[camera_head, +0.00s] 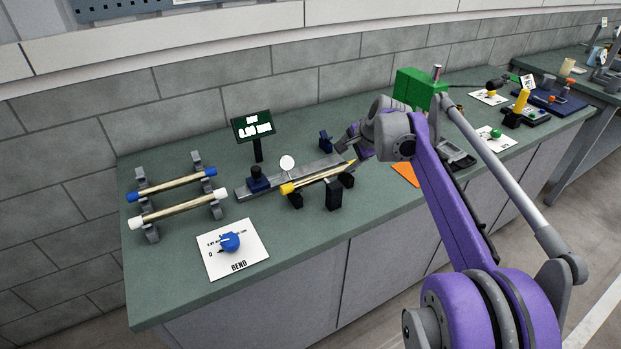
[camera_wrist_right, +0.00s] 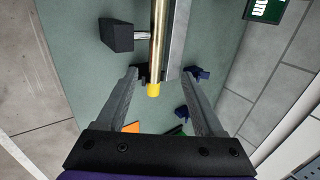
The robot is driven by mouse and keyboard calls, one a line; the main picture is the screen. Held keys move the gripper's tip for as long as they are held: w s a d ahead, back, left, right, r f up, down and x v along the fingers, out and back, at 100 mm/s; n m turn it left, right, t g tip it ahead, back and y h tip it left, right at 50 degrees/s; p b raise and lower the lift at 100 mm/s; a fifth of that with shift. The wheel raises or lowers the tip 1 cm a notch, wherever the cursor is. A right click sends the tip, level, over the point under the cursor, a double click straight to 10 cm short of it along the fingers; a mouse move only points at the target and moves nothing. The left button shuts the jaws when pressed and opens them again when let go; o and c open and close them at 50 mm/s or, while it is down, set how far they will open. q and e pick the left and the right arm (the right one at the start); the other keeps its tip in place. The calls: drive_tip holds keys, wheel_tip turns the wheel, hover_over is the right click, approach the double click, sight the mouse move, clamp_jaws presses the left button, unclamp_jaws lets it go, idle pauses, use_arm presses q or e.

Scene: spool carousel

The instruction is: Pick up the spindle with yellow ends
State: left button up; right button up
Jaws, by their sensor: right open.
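The spindle with yellow ends (camera_head: 318,178) rests on dark supports in front of a grey rail on the bench, in the head view. Its right yellow end is close to my right gripper (camera_head: 354,151). In the right wrist view the spindle (camera_wrist_right: 159,45) is a brassy rod coming down from the top edge, with its near yellow end (camera_wrist_right: 153,90) between the two spread fingers of my right gripper (camera_wrist_right: 161,80). The gripper is open and empty; I cannot tell its height above the rod. My left gripper is not in view.
Spindles with blue ends (camera_head: 171,184) and white ends (camera_head: 178,209) lie on a grey rack at the left. A card with a blue knob (camera_head: 233,249) lies in front. A dark green display (camera_head: 252,125) stands behind the rail. An orange patch (camera_head: 404,173) lies right of the spindle.

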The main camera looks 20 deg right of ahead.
sight(334, 171)
drive_tip(key=x, duration=1)
drive_tip(key=shift+s+d+f, duration=0.15)
drive_tip(key=shift+s+f, duration=0.1)
drive_tip(key=shift+f, duration=0.05)
drive_tip(key=shift+r, duration=0.1)
clamp_jaws()
idle(0.9)
